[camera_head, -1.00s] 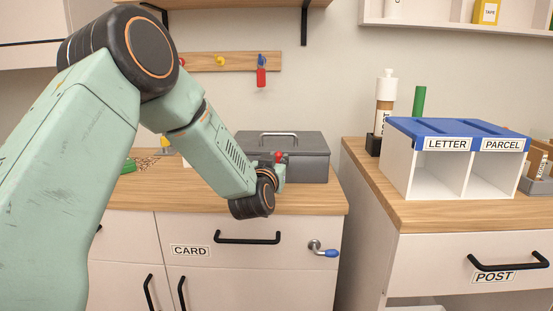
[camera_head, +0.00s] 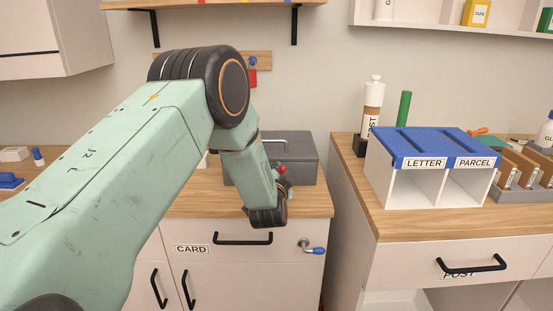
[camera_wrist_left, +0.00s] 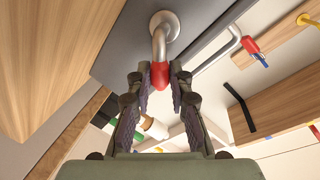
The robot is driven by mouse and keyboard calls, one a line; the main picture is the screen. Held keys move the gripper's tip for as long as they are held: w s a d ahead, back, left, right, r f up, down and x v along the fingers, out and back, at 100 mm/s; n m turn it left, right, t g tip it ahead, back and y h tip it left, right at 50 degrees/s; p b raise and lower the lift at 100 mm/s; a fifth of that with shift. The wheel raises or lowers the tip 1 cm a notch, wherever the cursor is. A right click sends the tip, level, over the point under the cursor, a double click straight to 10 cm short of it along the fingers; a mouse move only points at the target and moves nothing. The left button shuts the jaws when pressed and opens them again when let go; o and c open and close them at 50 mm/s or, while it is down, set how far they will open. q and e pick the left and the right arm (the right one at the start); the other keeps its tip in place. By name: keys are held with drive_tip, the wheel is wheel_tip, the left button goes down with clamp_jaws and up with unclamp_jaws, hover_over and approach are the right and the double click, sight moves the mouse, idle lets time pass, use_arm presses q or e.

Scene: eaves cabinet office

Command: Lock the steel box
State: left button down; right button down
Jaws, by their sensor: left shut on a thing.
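The grey steel box (camera_head: 305,165) stands on the wooden cabinet top, partly behind my left arm in the head view. A silver bent lever (camera_wrist_left: 160,40) with a red tip (camera_wrist_left: 160,74) sticks out from the box's grey face in the left wrist view. The red tip also shows in the head view (camera_head: 282,169). My left gripper (camera_wrist_left: 160,78) is shut on the red tip, one finger on each side. In the head view my left gripper (camera_head: 284,180) is small and partly hidden at the box's front. My right gripper is out of view.
Below the box, a drawer front has a blue-tipped lever (camera_head: 313,248) and a black handle (camera_head: 243,238). A white sorter (camera_head: 408,187) with a blue top stands on the right cabinet. A gap separates the two cabinets. A hook rail (camera_head: 262,60) hangs above the box.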

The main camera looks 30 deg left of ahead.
use_arm(q)
drive_tip(key=m, duration=0.1)
drive_tip(key=m+p, duration=0.1)
drive_tip(key=f+m+p, duration=0.1)
drive_tip(key=shift+w+d+g+y, duration=0.25)
drive_tip(key=shift+d+g+y, duration=0.05)
drive_tip(key=shift+d, duration=0.1)
drive_tip(key=shift+d+f+m+p, duration=0.15)
drive_tip(key=shift+f+m+p, duration=0.25)
drive_tip(key=shift+m+p, duration=0.45)
drive_tip(key=shift+w+f+m+g+y, duration=0.1)
drive_tip(key=shift+f+m+g+y, duration=0.3)
drive_tip(key=shift+m, duration=0.55)
drive_tip(key=shift+f, duration=0.15)
drive_tip(key=c, duration=1.2)
unclamp_jaws()
drive_tip(key=v, duration=1.2)
